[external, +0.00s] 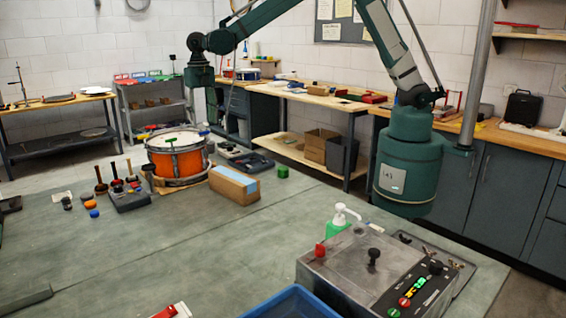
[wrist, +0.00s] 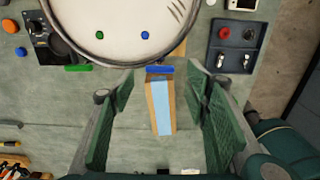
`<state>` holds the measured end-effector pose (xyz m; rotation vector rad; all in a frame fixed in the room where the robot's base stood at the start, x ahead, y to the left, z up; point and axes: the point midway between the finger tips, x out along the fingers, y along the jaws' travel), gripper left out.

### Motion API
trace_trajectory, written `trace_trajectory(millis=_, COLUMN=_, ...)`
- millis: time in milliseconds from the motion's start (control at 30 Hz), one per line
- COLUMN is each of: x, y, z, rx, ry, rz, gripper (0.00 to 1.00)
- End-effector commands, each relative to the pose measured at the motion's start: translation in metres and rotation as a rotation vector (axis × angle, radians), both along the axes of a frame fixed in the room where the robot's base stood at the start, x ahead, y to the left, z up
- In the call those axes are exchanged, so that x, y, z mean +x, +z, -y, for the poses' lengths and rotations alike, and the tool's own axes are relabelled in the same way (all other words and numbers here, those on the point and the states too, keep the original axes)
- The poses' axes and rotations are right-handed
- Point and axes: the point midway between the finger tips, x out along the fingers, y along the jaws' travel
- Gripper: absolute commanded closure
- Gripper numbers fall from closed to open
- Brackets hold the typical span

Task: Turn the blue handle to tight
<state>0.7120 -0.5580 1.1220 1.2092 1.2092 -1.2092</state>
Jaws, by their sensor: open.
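The blue handle (wrist: 160,70) shows in the wrist view as a short bar at the near rim of the drum (wrist: 110,60). A green bar (wrist: 78,68) sits at the rim to its left.
A cardboard box (external: 234,184) with a light-blue strip lies beside the drum. Small tools and knobs (external: 102,180) stand left. A control box (external: 372,265) and blue bin (external: 290,303) are in front.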

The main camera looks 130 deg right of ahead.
Motion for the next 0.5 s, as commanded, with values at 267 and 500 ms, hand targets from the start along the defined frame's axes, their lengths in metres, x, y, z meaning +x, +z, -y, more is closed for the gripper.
trace_trajectory(millis=267, x=0.0, y=-0.033, z=0.0, rx=0.0, ry=0.0, rz=0.0, gripper=0.54)
trace_trajectory(millis=500, x=0.0, y=-0.056, z=0.0, rx=0.0, ry=0.0, rz=0.0, gripper=0.54)
